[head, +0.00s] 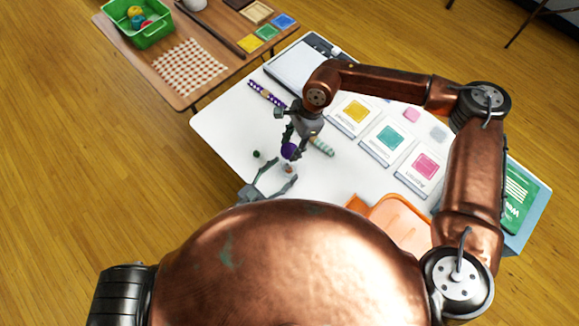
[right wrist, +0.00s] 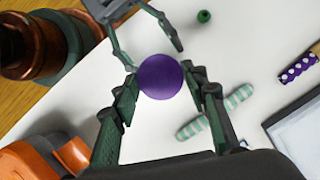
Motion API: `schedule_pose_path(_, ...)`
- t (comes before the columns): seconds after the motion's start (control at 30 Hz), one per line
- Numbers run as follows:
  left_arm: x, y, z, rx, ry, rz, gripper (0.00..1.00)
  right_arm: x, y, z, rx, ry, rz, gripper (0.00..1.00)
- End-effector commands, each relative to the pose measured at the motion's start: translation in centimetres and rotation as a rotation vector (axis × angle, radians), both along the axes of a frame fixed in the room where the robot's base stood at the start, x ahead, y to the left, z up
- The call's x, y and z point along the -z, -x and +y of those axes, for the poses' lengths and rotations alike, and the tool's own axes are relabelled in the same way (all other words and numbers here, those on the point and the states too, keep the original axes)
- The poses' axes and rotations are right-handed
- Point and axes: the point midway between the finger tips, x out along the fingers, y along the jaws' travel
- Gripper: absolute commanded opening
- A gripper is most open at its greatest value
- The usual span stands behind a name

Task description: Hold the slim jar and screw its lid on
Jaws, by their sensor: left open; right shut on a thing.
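My right gripper (head: 287,145) is shut on a round purple lid (head: 288,151) above the white table. In the right wrist view the purple lid (right wrist: 160,76) shows as a plain disc between the fingertips. A small pale, pinkish piece (head: 288,168) shows just below the lid and seems to be the slim jar. Whether lid and jar touch cannot be told. My left gripper (head: 284,170) is open, with its fingers spread around that spot. In the right wrist view the left gripper's fingers (right wrist: 155,54) reach in from the top, beside the lid, which hides the jar there.
A small green piece (head: 256,154) lies left of the lid. A green-striped roll (head: 322,146) lies right of it, a purple dotted roll (head: 267,94) behind. Sample cards (head: 390,139) and an orange bin (head: 400,222) are to the right. Another table (head: 222,88) stands at the back left.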

Motion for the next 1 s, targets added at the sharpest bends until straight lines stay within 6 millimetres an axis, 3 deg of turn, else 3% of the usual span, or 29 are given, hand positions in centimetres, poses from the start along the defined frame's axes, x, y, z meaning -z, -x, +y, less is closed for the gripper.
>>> schedule_pose_path(0.2, 0.0, -1.6, -1.6, -0.001, 0.0, 0.0, 0.6, 0.0, 0.0, 0.0, -0.001, 0.0, 0.0, 0.31)
schedule_pose_path(0.6, 0.0, -2.0, -1.9, -0.001, 0.0, 0.001, 0.6, 0.0, 0.0, 0.1, -0.001, 0.0, 0.0, 0.31)
schedule_pose_path(1.0, 0.0, -2.0, -1.9, -0.001, 0.0, 0.001, 0.33, 0.0, 0.0, 0.1, -0.001, 0.0, 0.0, 0.31)
